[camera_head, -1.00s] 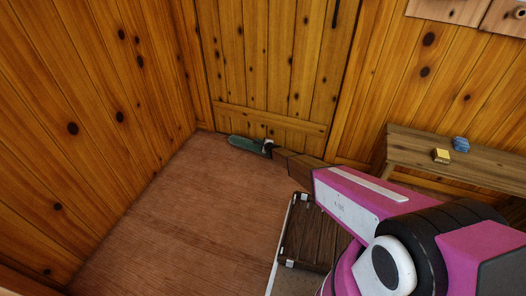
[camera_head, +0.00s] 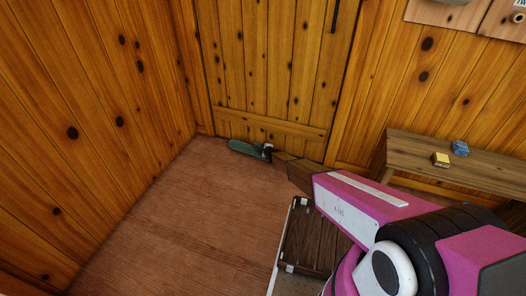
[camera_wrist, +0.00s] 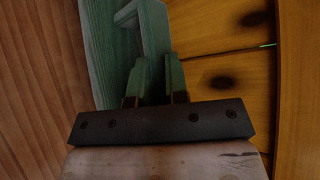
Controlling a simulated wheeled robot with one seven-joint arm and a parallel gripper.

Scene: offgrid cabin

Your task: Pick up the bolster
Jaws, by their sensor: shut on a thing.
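The bolster, as I take it, is a long green piece (camera_head: 243,147) low in front of the wooden door in the head view. In the wrist view its green, wood-grained surface (camera_wrist: 97,45) fills the upper left, with a raised green part reaching toward the fingers. My gripper (camera_head: 267,152) is at the right end of the green piece. In the wrist view my gripper (camera_wrist: 156,77) is shut on the raised part, with one finger on each side. The exact contact is dark and partly hidden. I cannot tell whether the piece touches the floor.
The plank door (camera_head: 270,70) and the left wall (camera_head: 90,110) stand close around the gripper. A wooden bench (camera_head: 415,150) with a yellow box (camera_head: 440,159) and a blue box (camera_head: 460,148) is at right. The floor (camera_head: 170,215) at left is clear.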

